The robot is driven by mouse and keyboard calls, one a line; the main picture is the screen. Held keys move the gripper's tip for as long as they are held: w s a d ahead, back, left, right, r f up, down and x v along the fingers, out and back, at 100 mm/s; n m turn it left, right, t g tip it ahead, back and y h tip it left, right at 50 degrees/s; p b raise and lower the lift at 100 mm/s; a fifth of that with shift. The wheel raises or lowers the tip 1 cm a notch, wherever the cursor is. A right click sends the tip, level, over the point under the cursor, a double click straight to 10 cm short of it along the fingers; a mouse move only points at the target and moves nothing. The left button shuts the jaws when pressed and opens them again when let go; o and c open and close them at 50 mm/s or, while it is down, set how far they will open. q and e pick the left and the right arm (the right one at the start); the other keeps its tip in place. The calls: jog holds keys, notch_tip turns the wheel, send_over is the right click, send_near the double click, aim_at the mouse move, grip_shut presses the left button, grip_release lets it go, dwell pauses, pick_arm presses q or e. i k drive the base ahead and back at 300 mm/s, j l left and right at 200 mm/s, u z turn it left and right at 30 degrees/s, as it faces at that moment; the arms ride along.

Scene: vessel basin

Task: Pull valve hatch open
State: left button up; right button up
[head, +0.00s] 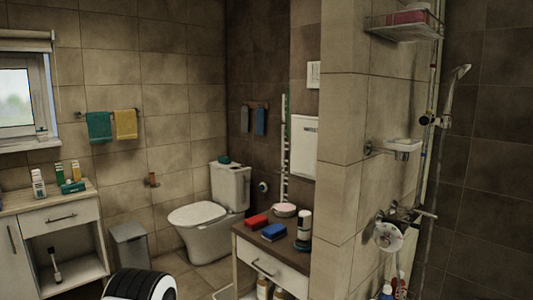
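A white rectangular panel that looks like the valve hatch (303,147) is on the dark tiled wall, right of the toilet and above the small cabinet. It looks closed, but its right edge is partly hidden by the corner of the lighter tiled wall, and a small gap could not be told at this size. Neither of my grippers is in view. A rounded black and white part at the bottom edge looks like one of my arm links.
A low cabinet (272,267) with red and blue sponges and a can on top stands below the hatch. The tiled wall corner (341,165) juts out at its right. The toilet (212,215) stands left of it. Some floor shows between the bin (130,246) and cabinet.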

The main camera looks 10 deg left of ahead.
aim_at(305, 131)
jog(key=i+j+z, duration=0.15)
jog(key=z, duration=0.25)
jog(key=i+j+z, duration=0.2)
jog(key=z, duration=0.15)
jog(key=i+j+z, duration=0.2)
jog(key=z, duration=0.2)
